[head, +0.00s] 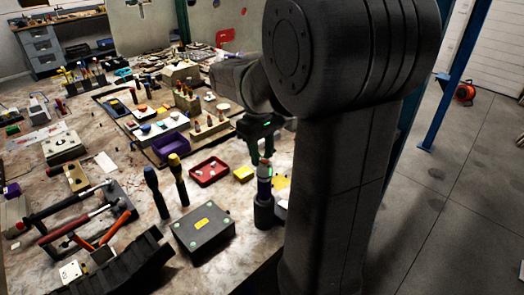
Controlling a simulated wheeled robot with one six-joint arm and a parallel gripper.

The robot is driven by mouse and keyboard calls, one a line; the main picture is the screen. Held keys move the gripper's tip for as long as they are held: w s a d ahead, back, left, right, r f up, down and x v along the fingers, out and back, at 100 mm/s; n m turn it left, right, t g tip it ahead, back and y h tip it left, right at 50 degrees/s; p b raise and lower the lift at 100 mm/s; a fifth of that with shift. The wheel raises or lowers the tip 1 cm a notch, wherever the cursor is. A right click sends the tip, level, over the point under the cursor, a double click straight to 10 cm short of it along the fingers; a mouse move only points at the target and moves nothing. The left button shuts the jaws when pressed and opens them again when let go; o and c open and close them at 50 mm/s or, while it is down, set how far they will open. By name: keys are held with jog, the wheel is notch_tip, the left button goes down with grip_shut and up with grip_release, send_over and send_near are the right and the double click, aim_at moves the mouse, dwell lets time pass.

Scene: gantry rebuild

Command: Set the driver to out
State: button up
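An upright tool, likely the driver (264,188), stands at the right side of the bench.
A black box with a yellow label (203,231) lies left of the holder. Two upright screwdrivers (157,193) stand beyond it. A red tray (209,172), a yellow block (243,174) and a purple bin (170,146) lie nearby. Hammers and pliers (75,222) fill the left. My arm hides the bench's right edge.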

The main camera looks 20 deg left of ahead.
jog(key=shift+r, duration=0.1)
notch_tip(320, 180, up, 14)
jog(key=a, duration=0.1)
jog(key=shift+w+f, duration=0.2)
jog(key=shift+f, duration=0.1)
dwell(0.4)
jog(key=f, duration=0.9)
jog(key=d+f, duration=0.1)
jog(key=f, duration=0.3)
jog(key=shift+s+f, duration=0.2)
jog(key=shift+f, duration=0.15)
jog(key=shift+r, duration=0.15)
